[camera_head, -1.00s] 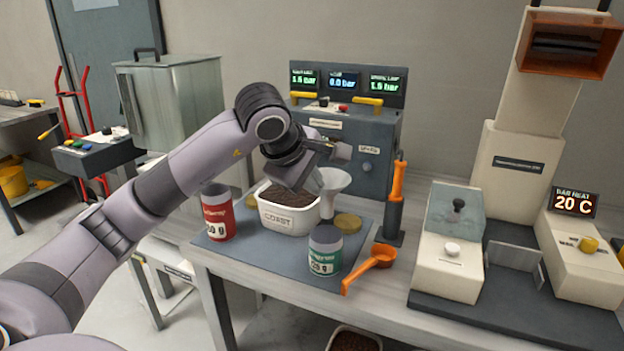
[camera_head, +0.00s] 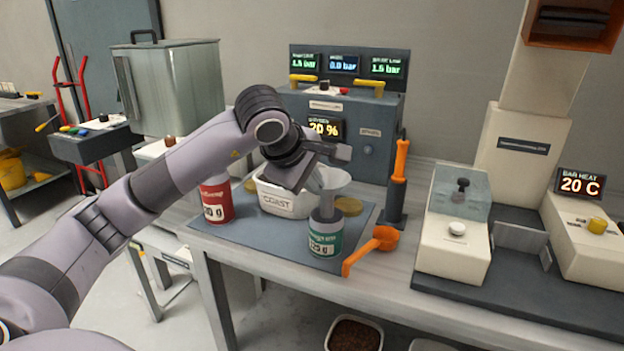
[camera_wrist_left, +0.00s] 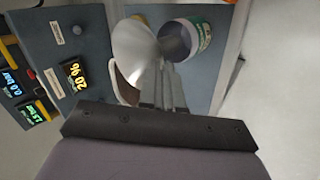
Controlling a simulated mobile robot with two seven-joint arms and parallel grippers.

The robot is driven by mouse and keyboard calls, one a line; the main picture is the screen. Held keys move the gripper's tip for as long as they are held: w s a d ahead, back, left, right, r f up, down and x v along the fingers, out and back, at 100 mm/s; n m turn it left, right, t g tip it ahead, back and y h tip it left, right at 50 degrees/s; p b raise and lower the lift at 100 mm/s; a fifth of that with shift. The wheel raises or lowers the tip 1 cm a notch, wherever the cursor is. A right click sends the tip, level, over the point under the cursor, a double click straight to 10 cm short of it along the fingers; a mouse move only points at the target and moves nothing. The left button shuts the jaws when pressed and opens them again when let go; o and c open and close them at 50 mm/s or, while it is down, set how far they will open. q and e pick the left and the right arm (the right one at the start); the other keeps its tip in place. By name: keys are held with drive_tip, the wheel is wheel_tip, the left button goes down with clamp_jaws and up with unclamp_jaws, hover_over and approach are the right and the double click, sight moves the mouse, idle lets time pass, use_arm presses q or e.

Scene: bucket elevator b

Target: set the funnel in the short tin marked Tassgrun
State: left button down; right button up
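The metal funnel (camera_head: 336,180) is upright over the short tin with the green label (camera_head: 325,240), which I take as the Tassgrun tin. My left gripper (camera_head: 318,186) is shut on the funnel, near its spout. The wrist view shows the funnel (camera_wrist_left: 133,48) with its spout pointing at the mouth of the tin (camera_wrist_left: 203,35). The gripper fingers (camera_wrist_left: 165,85) lie close together at the spout. The spout reaches the tin's rim, but I cannot tell whether its tip is inside. My right gripper is not in view.
A red-labelled tin (camera_head: 217,200) and a white tub (camera_head: 284,200) stand on the grey mat (camera_head: 268,236). An orange scoop (camera_head: 372,247) lies right of the green tin. An orange-handled tool (camera_head: 398,180) stands behind it. The pressure machine (camera_head: 368,132) is at the back.

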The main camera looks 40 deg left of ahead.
use_arm(q)
wheel_tip(320, 180, down, 6)
drive_tip(key=b, duration=0.5)
drive_tip(key=shift+f, duration=0.2)
drive_tip(key=c, duration=1.2)
unclamp_jaws()
drive_tip(key=shift+c, duration=0.2)
